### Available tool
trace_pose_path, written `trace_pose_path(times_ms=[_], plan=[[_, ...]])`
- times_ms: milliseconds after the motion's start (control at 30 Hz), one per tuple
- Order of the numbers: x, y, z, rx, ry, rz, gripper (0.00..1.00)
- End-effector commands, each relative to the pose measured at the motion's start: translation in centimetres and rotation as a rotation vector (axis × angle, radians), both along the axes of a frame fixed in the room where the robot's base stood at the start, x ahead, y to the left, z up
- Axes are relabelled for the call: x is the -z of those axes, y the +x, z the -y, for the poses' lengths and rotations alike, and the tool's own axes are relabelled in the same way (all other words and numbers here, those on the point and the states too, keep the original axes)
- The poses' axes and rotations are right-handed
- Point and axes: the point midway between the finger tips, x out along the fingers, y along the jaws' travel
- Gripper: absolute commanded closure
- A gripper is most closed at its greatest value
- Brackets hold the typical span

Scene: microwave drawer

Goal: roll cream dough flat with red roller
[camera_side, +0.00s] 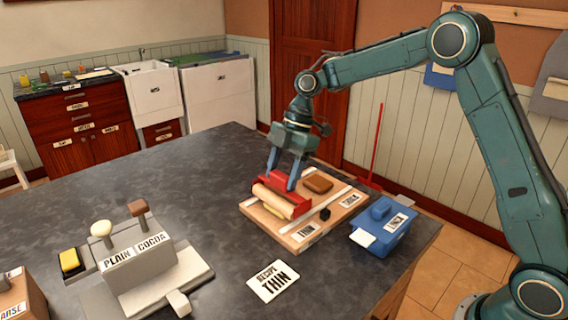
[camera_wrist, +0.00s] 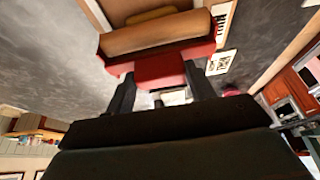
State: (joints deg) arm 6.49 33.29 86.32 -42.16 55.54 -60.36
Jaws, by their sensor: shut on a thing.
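My gripper (camera_side: 282,179) is shut on the red handle frame of the roller (camera_side: 290,203), which carries a pale wooden cylinder. In the wrist view the red frame (camera_wrist: 160,70) lies between my two fingers, with the cylinder beyond it. The cream dough (camera_side: 272,211) is a yellowish piece on the wooden board (camera_side: 257,219), partly hidden by the roller. It also shows past the cylinder in the wrist view (camera_wrist: 152,14). I cannot tell whether the cylinder touches the dough. A brown dough slab (camera_side: 317,183) lies in the board's far section, beyond a pale strip.
A blue box (camera_side: 382,226) stands right of the board. A card reading "RECIPE THIN" (camera_side: 273,281) lies in front. A grey "PLAIN / COCOA" lever stand (camera_side: 140,262) is front left. The table's left middle is clear.

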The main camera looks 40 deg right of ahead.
Motion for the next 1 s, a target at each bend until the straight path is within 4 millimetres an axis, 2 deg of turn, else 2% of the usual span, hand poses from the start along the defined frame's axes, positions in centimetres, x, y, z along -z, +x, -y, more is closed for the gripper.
trace_pose_path(times_ms=[1000], plan=[[0.11, -0.01, -0.88, 0.001, 0.000, 0.000, 0.68]])
